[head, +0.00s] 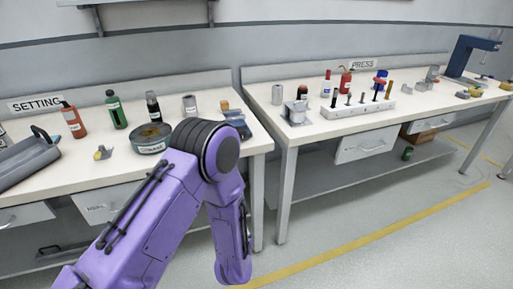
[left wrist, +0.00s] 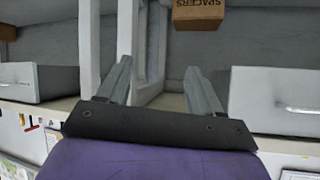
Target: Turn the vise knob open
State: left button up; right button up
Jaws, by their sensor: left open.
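I cannot make out a vise knob for certain. A small grey metal block (head: 297,112) at the left front of the right bench may be the vise. A dark blue and tan item (head: 236,117) at the left bench's right end is partly behind my arm. My left arm covers the middle of the head view, bent down in front of the benches; its gripper is hidden there. In the left wrist view my left gripper (left wrist: 161,85) has its fingers apart with nothing between them. My right gripper is in no view.
The left bench (head: 92,170) and right bench (head: 318,128) stand with a narrow gap between them. Bottles, a round tin (head: 151,138) and a peg block (head: 357,107) stand on top. The wrist view is upside down, with drawers (left wrist: 270,98) and a spacers box (left wrist: 198,12).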

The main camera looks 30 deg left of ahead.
pick_arm(q)
jog(key=w+a+r+n+t+y+b, duration=0.1)
jog(key=w+r+y+b, duration=0.25)
jog(key=w+r, duration=0.55)
jog(key=w+a+r+n+t+y+b, duration=0.15)
jog(key=w+r+y, duration=0.35)
jog(key=r, duration=0.7)
jog(key=shift+g+h, duration=0.25)
jog(key=shift+h, duration=0.5)
jog(key=x, duration=1)
jog(key=shift+w+d+r, duration=0.2)
jog(key=shift+w+d, duration=0.15)
jog(key=shift+w, duration=0.1)
jog(key=shift+w+a, duration=0.4)
jog(key=c, duration=1.1)
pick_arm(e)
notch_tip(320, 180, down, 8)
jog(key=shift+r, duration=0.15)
